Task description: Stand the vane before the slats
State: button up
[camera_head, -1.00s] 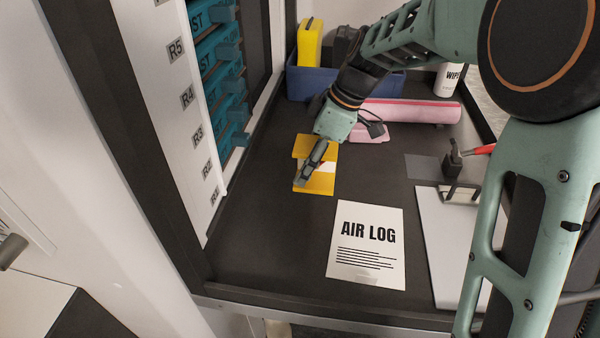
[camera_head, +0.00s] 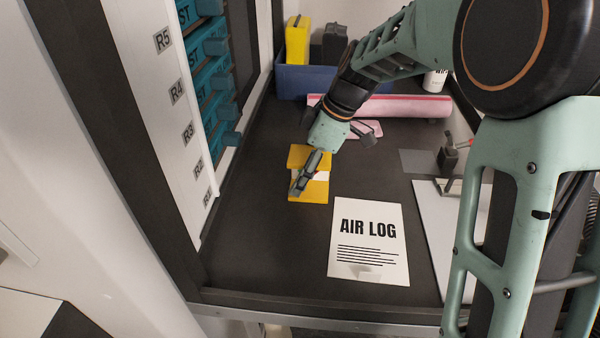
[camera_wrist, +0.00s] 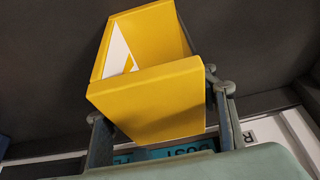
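The vane appears to be the yellow piece with a white patch (camera_head: 309,194). In the wrist view the yellow piece (camera_wrist: 150,98) shows as a folded, angled shape with a white strip inside. My gripper (camera_head: 299,185) is at its middle; in the wrist view my gripper (camera_wrist: 158,104) has a finger against each side of the near yellow panel. I cannot tell whether the piece is clear of the bench. The slats appear to be the teal stacked pieces (camera_head: 214,81) in the upright rack at left, beside labels R1 to R5. The piece stands apart, to their right.
The AIR LOG sheet (camera_head: 368,262) lies in front. A clipboard (camera_head: 440,235) and a dark grey pad (camera_head: 415,162) are at right. A pink roll (camera_head: 405,106) and a blue bin (camera_head: 290,82) are behind. Dark bench between rack and yellow piece is clear.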

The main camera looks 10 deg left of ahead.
jog(key=shift+o, duration=1.4)
jog(key=shift+r, duration=0.1)
jog(key=shift+r, duration=0.25)
jog(key=v, duration=1.1)
jog(key=shift+d+r, duration=0.15)
jog(key=shift+r, duration=0.2)
